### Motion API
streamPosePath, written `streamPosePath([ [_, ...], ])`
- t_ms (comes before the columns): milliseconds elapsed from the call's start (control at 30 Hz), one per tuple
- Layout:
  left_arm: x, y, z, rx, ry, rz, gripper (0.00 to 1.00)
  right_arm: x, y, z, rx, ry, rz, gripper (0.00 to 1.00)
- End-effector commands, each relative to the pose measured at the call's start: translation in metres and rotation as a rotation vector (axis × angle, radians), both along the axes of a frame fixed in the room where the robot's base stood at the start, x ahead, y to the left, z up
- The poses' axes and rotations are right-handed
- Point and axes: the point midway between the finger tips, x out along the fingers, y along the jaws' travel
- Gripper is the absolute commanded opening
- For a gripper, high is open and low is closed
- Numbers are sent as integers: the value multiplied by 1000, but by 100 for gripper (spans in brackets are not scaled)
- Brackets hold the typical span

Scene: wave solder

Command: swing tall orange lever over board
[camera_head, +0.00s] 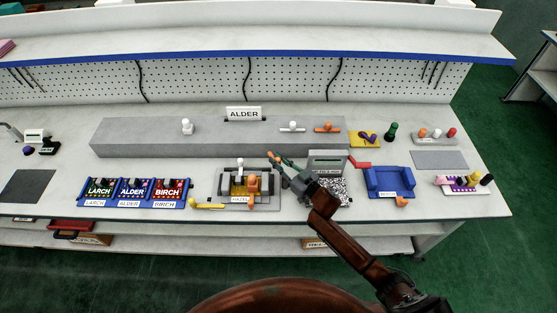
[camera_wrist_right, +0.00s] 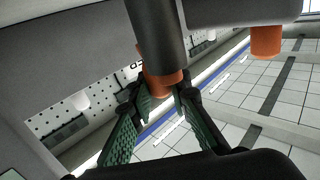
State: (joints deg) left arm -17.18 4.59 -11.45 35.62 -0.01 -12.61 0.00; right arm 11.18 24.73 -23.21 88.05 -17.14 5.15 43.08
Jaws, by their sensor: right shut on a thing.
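The fixture labelled HAZEL (camera_head: 240,199) sits mid-table, with a board in it that is hard to make out at this size. My right gripper (camera_head: 279,161) reaches over the fixture's right side from the lower right. Its green fingers are closed around an orange-ended lever, whose orange tip (camera_head: 271,155) shows just past them. In the right wrist view, a dark rod with an orange end (camera_wrist_right: 163,82) lies between the fingers of the right gripper (camera_wrist_right: 162,95). The rod hides part of the finger contact. My left gripper is out of view.
Blue trays with boards (camera_head: 134,191) stand left. A grey machine (camera_head: 327,160) and a blue holder (camera_head: 389,182) stand right. A long grey block (camera_head: 150,137) runs behind.

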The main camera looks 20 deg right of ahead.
Motion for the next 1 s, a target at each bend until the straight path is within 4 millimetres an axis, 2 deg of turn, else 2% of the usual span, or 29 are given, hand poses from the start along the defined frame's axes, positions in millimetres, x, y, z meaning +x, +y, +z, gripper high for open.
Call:
streamPosePath([
  [100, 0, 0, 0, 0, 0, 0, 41, 0, 0, 0, 0, -1, 0, 0],
  [133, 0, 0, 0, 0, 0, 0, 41, 0, 0, 0, 0, -1, 0, 18],
  [400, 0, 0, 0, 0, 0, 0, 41, 0, 0, 0, 0, -1, -1, 36],
  [733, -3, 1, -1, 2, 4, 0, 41, 0, 0, 5, 0, -2, -1, 36],
  [867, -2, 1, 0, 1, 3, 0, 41, 0, 0, 22, -2, -5, 1, 36],
  [1000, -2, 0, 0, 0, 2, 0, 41, 0, 0, 50, -2, -5, 2, 36],
])
